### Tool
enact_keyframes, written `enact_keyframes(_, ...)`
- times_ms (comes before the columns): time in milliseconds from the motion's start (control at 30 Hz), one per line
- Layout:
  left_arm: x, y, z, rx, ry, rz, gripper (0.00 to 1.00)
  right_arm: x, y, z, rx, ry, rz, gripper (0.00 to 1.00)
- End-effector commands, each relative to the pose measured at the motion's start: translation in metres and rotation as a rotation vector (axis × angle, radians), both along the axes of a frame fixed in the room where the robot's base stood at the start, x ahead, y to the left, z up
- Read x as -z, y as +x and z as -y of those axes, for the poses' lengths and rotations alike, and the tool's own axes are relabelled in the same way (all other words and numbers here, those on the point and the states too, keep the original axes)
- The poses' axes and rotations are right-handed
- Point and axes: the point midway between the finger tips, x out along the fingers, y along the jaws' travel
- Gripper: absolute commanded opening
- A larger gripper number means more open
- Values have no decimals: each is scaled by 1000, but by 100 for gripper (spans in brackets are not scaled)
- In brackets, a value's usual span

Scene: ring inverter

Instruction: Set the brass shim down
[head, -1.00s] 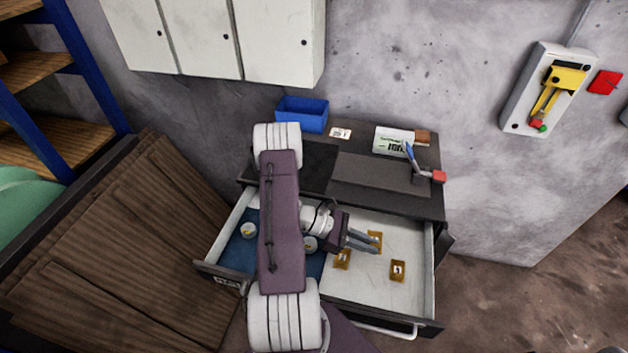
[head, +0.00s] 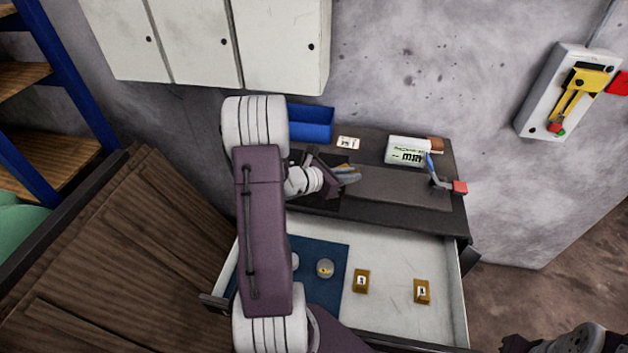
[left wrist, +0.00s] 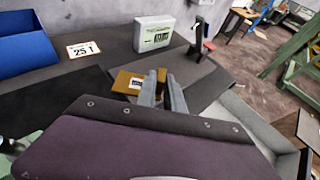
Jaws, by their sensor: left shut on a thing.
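My left gripper (head: 347,174) is shut on a brass shim (head: 345,167), a small flat brass-coloured plate with a white label. It holds the shim above the dark bench top (head: 300,205), near the grey plate. The left wrist view shows the shim (left wrist: 128,82) sticking out to the left of the fingertips (left wrist: 162,90). I cannot tell whether the shim touches the surface. Two similar brass plates lie in the open drawer, one near its middle (head: 361,281) and one at the right (head: 422,291). Part of my right arm shows at the bottom right; its fingertips are not clear.
A blue bin (head: 311,123), a number card (head: 348,143) and a white labelled box (head: 405,151) stand along the back. A grey plate (head: 400,190) and a blue-and-red lever (head: 440,177) are at right. Round pieces (head: 325,268) lie on the drawer's blue mat (head: 322,300).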

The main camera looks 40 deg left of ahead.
Motion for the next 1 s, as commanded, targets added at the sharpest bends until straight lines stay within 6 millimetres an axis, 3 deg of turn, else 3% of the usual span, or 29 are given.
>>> enact_keyframes(100,18,-11,-34,-6,-3,-1,0,-9,0,0,0,0,0,33)
enact_keyframes(300,40,-20,-67,0,-1,2,0,-14,0,0,0,0,0,33)
enact_keyframes(467,44,-22,-71,3,0,2,0,-13,0,0,0,0,0,33)
enact_keyframes(700,80,-22,-70,2,-2,-1,0,-18,0,0,0,0,0,33)
enact_keyframes(1000,85,-21,-70,3,1,1,0,-16,0,0,0,0,0,33)
